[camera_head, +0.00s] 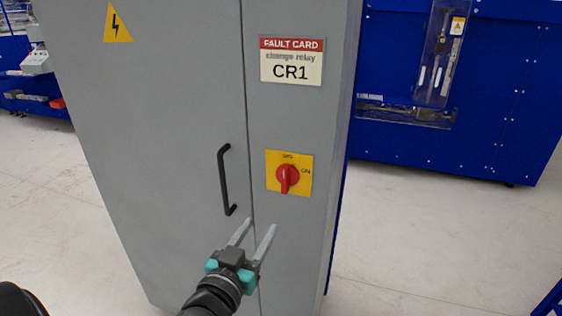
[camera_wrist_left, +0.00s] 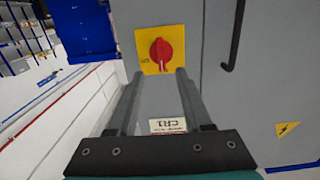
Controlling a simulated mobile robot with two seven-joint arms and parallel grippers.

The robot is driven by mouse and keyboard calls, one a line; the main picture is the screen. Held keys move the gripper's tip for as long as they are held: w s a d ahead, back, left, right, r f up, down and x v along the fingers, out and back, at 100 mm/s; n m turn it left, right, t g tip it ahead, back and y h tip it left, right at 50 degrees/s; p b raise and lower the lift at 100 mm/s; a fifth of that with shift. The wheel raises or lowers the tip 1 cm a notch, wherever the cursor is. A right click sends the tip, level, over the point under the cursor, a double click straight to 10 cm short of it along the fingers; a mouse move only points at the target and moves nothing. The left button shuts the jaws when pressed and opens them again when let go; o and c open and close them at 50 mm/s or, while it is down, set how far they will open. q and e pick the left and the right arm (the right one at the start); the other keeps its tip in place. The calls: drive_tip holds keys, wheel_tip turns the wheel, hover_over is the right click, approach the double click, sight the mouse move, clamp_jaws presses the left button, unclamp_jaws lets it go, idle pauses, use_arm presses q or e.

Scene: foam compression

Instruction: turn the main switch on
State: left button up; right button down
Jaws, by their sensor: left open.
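The main switch (camera_head: 288,177) is a red rotary knob on a yellow plate (camera_head: 273,186), on the front of a grey cabinet. Its grip stands about vertical; small labels, seemingly OFF above and ON to the right, are hard to read. My left gripper (camera_head: 261,223) is open and empty, below and slightly left of the switch in the head view. In the left wrist view the switch (camera_wrist_left: 160,50) appears just beyond the open left gripper (camera_wrist_left: 160,73), roughly centred between the fingers. I see no contact. My right gripper is not in view.
A black door handle (camera_head: 223,180) sticks out left of the switch. A fault card (camera_head: 291,61) reading CR1 is above it, and a yellow warning triangle (camera_head: 117,25) is at upper left. A blue machine (camera_head: 480,120) stands behind at right. Pale floor (camera_head: 430,240) is clear there.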

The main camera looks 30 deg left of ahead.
sight(284, 176)
use_arm(q)
drive_tip(key=w+a+r, duration=0.1)
drive_tip(key=w, duration=0.3)
drive_tip(key=w+a+r+p, duration=0.1)
drive_tip(key=w, duration=0.4)
drive_tip(key=w+a+r, duration=0.1)
drive_tip(key=w, duration=0.4)
drive_tip(key=shift+w+a+p, duration=0.25)
drive_tip(key=shift+p, duration=0.05)
clamp_jaws()
idle(0.4)
